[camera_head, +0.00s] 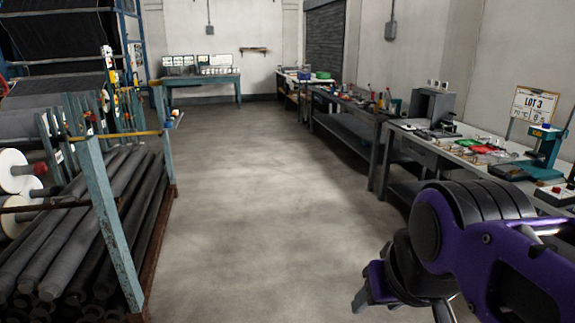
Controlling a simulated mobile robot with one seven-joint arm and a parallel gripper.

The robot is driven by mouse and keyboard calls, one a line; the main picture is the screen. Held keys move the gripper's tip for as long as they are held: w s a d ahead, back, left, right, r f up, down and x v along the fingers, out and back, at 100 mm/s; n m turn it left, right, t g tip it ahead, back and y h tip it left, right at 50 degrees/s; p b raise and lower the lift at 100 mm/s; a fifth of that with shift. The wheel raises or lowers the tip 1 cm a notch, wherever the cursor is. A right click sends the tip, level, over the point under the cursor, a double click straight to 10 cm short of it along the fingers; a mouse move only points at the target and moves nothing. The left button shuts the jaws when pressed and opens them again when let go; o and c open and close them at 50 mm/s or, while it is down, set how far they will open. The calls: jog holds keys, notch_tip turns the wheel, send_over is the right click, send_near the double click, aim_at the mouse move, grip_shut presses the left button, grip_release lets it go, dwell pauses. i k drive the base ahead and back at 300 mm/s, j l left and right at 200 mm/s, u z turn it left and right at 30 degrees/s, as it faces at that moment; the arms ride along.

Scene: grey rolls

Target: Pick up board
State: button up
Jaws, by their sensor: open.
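My gripper (402,303) is at the lower right, at the end of my black and purple arm. It is open, over the floor, with nothing seen between its fingers; its lower part is cut off by the picture edge. Small flat green and red pieces (468,143) that look like boards lie on the right workbench (428,141), well beyond my gripper. An upright board marked LOT 3 (533,105) stands at the back of the same bench. I cannot tell which of these is the task's board.
A rack of dark grey rolls (75,225) with blue posts lines the left side. More benches (345,105) run along the right wall, and a teal table (203,82) stands at the far wall. A teal press (545,145) is on the near bench. The concrete aisle (240,190) is clear.

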aim_at(461, 153)
jog(key=i+j+z, duration=0.15)
jog(key=i+z, duration=0.15)
jog(key=i, duration=0.8)
jog(key=i+j+z, duration=0.15)
jog(key=i+z, duration=0.3)
jog(key=i+j+z, duration=0.9)
jog(key=i+l, duration=0.05)
